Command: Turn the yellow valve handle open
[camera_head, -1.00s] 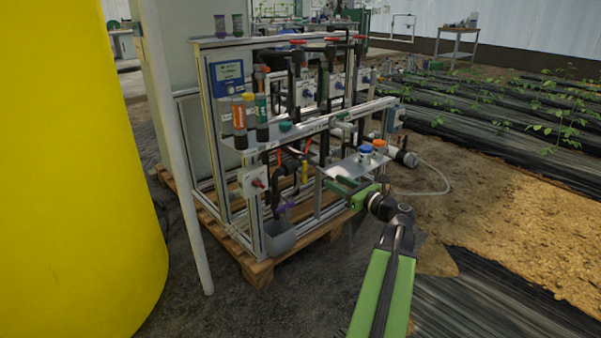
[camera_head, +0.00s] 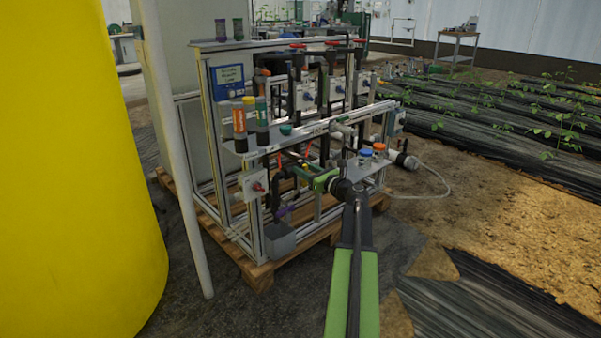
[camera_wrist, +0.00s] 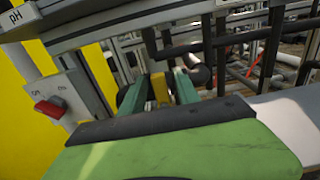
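The yellow valve handle (camera_wrist: 160,88) shows in the wrist view as a small upright block low in the skid's frame. My gripper (camera_wrist: 159,78) is open, with one green finger on each side of the handle. Narrow gaps seem to show beside it, and I cannot tell whether either finger touches it. In the head view my gripper (camera_head: 294,166) reaches left into the skid among the dark pipes, and it hides most of the handle there.
A white box with a red knob (camera_wrist: 49,108) is left of my gripper. A shelf with blue- and orange-capped bottles (camera_head: 372,150) is close on the right. A grey bin (camera_head: 280,239) stands below. Pipes and frame bars crowd the space behind. The floor in front is clear.

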